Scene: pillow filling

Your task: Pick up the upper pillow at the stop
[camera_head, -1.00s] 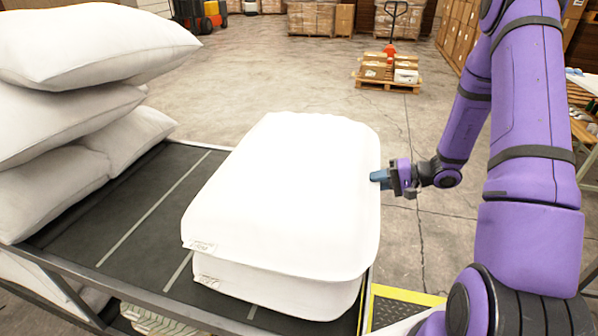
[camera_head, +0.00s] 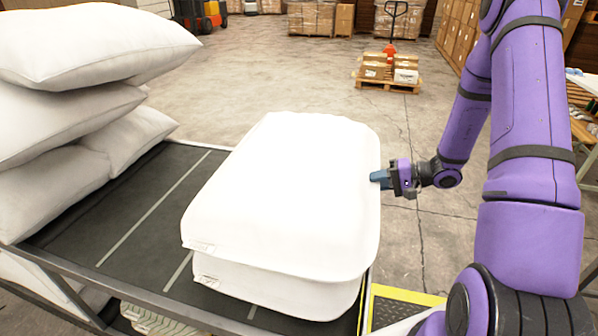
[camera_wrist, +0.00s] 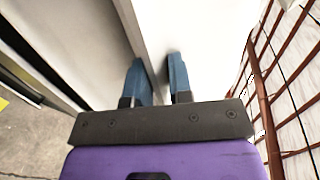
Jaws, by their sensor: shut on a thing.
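Two white pillows lie stacked on the dark conveyor (camera_head: 125,225) near its right end. The upper pillow (camera_head: 285,190) covers most of the lower pillow (camera_head: 275,290), whose front edge shows below it. My gripper (camera_head: 380,177) is at the right side of the upper pillow, with its blue fingers against that edge. In the wrist view the fingers (camera_wrist: 157,82) stand a little apart with a white edge (camera_wrist: 147,50) of the pillow between them. The gripper is shut on this edge. The upper pillow still rests on the lower one.
Several loose white pillows (camera_head: 75,110) are piled at the left. A yellow-edged platform (camera_head: 405,296) is at the lower right. A pallet with boxes (camera_head: 388,80) stands on the open floor behind. A red wire frame (camera_wrist: 270,110) is at the right of the wrist view.

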